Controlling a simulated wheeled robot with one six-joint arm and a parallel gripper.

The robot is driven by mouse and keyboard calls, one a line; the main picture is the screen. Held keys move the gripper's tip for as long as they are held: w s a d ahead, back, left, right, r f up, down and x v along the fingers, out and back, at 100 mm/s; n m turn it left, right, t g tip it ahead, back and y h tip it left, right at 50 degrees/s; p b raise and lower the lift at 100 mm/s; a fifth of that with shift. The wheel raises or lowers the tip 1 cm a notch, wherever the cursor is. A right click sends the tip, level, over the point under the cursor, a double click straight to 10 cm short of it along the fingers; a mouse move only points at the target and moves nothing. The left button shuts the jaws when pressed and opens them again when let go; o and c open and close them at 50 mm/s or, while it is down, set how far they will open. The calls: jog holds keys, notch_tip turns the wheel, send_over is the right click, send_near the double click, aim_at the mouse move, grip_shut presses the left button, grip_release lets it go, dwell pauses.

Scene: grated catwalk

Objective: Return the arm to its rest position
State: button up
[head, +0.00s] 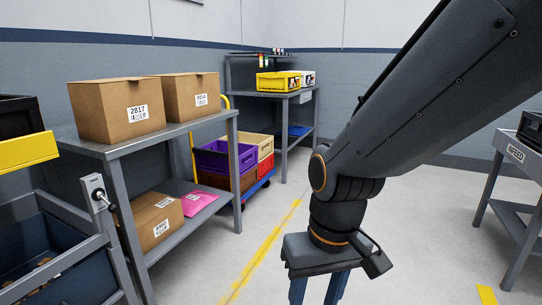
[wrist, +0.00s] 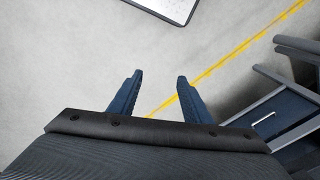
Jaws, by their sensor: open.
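My gripper (head: 318,290) hangs pointing down at the lower middle of the head view, at the end of my arm, which comes in from the upper right. Its lower end is cut off by the frame edge. In the wrist view my gripper (wrist: 160,78) shows two blue fingers held apart. Nothing is between them; only bare grey floor and part of a yellow line lie behind. The gripper is open, empty and apart from everything in view.
A grey shelf table (head: 150,137) with cardboard boxes (head: 118,110) stands left. A dark bin (head: 50,250) on a frame is at lower left. Behind are stacked crates (head: 225,157) and a workbench (head: 290,95). Another table (head: 500,190) stands right. The floor between is clear.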

jog(key=s+d+r+m+h+p, duration=0.1)
jog(key=s+d+r+m+p, duration=0.1)
jog(key=d+r+p, duration=1)
notch_tip(320, 180, up, 2)
jog(key=m+p, duration=0.1)
jog(key=p, duration=0.4)
jog(key=shift+s+p, duration=0.15)
jog(key=shift+p, duration=0.2)
